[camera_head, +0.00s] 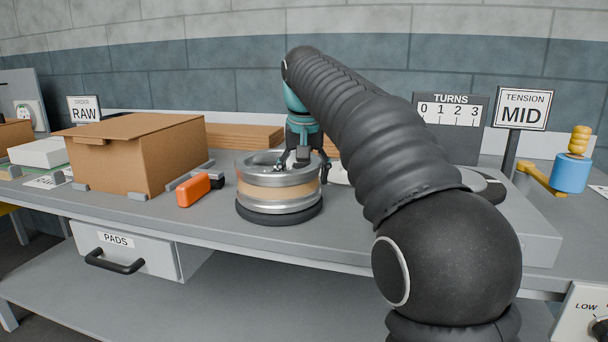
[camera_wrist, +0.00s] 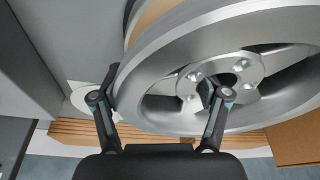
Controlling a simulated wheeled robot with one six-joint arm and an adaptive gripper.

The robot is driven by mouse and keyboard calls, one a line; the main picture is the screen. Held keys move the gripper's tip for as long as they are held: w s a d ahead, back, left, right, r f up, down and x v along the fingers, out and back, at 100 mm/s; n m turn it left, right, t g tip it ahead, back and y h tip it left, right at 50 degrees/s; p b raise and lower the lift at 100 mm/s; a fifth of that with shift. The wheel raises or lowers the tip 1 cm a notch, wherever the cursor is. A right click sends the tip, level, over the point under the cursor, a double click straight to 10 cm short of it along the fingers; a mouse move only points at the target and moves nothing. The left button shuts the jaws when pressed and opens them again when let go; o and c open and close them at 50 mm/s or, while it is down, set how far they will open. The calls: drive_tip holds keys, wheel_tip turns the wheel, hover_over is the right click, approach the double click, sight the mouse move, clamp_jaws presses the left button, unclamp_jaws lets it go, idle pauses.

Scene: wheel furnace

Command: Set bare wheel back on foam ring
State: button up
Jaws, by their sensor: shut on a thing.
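The bare wheel (camera_head: 279,198) is silver with a tan band around its barrel. It lies flat with its spoked face up, directly over the dark foam ring (camera_head: 280,214) on the bench. No clear gap shows between them, but I cannot tell whether the ring bears its full weight. My gripper (camera_head: 296,165) points down at the wheel's far right side and is shut on its rim. In the wrist view the wheel (camera_wrist: 150,75) fills the upper right. My gripper's (camera_wrist: 160,92) fingers straddle the rim, one outside and one inside near the hub.
A cardboard box (camera_head: 130,150) and an orange block-like object (camera_head: 193,190) stand left of the wheel on the bench (camera_head: 200,226). Brown flat boards (camera_head: 235,137) lie behind. My arm hides much of the bench to the right. A blue cylinder (camera_head: 571,174) stands far right.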

drive_tip(key=shift+f, duration=0.1)
drive_tip(key=o, duration=1.8)
drive_tip(key=shift+c, duration=0.2)
drive_tip(key=shift+o, duration=0.3)
drive_tip(key=shift+f, duration=0.15)
wheel_tip(320, 180, up, 4)
drive_tip(key=p, duration=0.3)
drive_tip(key=shift+f+p, duration=0.25)
drive_tip(key=shift+p, duration=0.05)
drive_tip(key=shift+r+p, duration=0.3)
drive_tip(key=shift+r, duration=1.05)
drive_tip(key=shift+s, duration=0.15)
